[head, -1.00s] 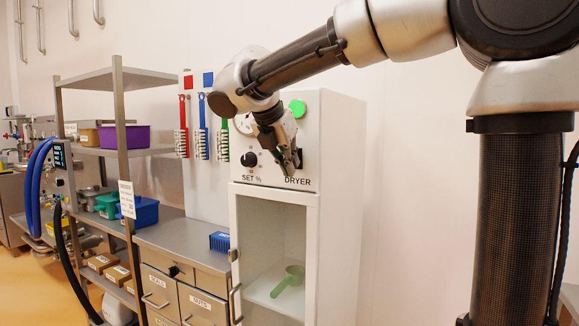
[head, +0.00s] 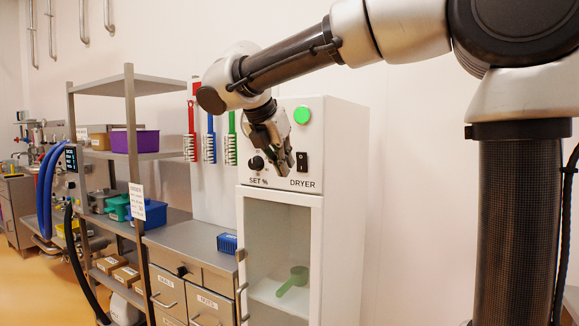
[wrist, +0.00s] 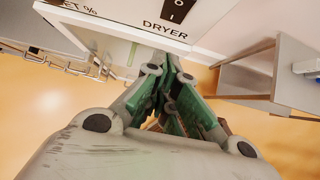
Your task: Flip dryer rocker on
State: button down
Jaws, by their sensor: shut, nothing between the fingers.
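The dryer rocker (head: 302,162) is a black switch on the white cabinet's upper panel, above the word DRYER. It also shows at the top of the wrist view (wrist: 174,11), with a line mark and a round mark on its faces. My gripper (head: 284,172) is shut and empty, in front of the panel just left of the rocker in the head view. In the wrist view my gripper (wrist: 168,62) has its fingertips together below the DRYER label, apart from the rocker. A green round button or lamp (head: 302,115) is above the rocker.
A black SET % knob (head: 256,163) is left of my gripper. The cabinet's glass door (head: 280,255) is below, with a green scoop (head: 293,280) inside. Brushes (head: 210,135) hang on the wall to the left. A steel shelf (head: 130,85) stands further left.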

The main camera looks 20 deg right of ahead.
jog(key=s+a+r, duration=0.4)
jog(key=r, duration=0.1)
jog(key=shift+s+a, duration=0.25)
jog(key=shift+a, duration=0.1)
notch_tip(320, 180, down, 8)
jog(key=s+a+m+y, duration=0.1)
jog(key=a+m+y, duration=0.1)
jog(key=m, duration=0.5)
jog(key=s+d+f+m+g+y, duration=0.2)
jog(key=s+d+f+m, duration=0.2)
jog(key=d+f+m, duration=0.15)
jog(key=s+d+f+m, duration=0.4)
jog(key=s+d+m, duration=0.3)
jog(key=d, duration=0.2)
jog(key=s+d+f+m+t+y, duration=0.1)
jog(key=s+d+f+m, duration=0.4)
jog(key=d, duration=0.5)
jog(key=s+m, duration=0.2)
jog(key=s, duration=0.1)
